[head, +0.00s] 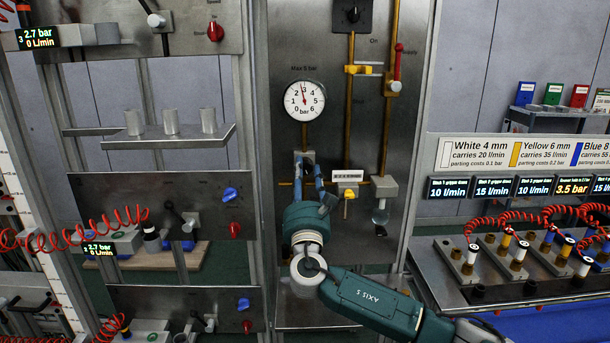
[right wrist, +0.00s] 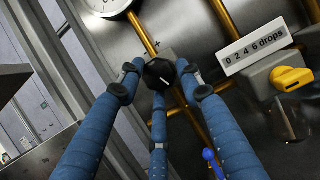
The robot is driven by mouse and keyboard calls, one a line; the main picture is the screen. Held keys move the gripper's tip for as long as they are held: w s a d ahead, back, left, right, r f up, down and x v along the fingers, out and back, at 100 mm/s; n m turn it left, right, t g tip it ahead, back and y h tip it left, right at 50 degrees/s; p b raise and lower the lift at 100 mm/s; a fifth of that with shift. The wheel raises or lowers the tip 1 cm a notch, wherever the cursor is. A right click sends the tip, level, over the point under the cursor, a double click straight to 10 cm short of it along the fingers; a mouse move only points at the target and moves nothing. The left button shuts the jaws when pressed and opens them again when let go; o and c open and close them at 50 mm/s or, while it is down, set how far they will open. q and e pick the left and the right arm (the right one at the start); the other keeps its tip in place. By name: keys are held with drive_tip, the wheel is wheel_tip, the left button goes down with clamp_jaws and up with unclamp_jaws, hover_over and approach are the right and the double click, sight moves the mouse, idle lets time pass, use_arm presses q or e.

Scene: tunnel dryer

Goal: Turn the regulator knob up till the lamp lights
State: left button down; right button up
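The regulator knob (right wrist: 160,73) is black with a white pointer line and sits between my right gripper's fingertips in the right wrist view. My right gripper (head: 308,180) reaches up to the steel panel (head: 285,230) below the pressure gauge in the head view. In the right wrist view, two blue fingers of this gripper (right wrist: 160,80) close in from either side of the knob and a third comes from below; they appear to touch it. The gauge (head: 304,100) is marked "Max 5 bar" and its needle stands just left of 3. I cannot make out a lit lamp. My left gripper is out of view.
Right of the knob are a drops label (right wrist: 255,50) and a yellow knob (right wrist: 291,78). Brass pipes (head: 350,120) run up the panel. A rack (head: 500,260) with red coiled hoses stands at right. Displays (head: 98,249) at left read 2.7 bar.

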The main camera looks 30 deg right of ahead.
drive_tip(key=shift+f, duration=0.1)
drive_tip(key=c, duration=0.4)
drive_tip(key=shift+a+f+m+g+h+b, duration=0.1)
drive_tip(key=shift+f+m+g+h+b, duration=0.2)
drive_tip(key=shift+m+b, duration=0.5)
drive_tip(key=shift+c, duration=0.2)
drive_tip(key=m+g+h+b, duration=0.1)
drive_tip(key=m, duration=0.1)
drive_tip(key=shift+w+r+m, duration=0.1)
drive_tip(key=shift+r+m, duration=0.05)
drive_tip(key=shift+m, duration=0.15)
drive_tip(key=o, duration=1.1)
drive_tip(key=shift+r, duration=0.1)
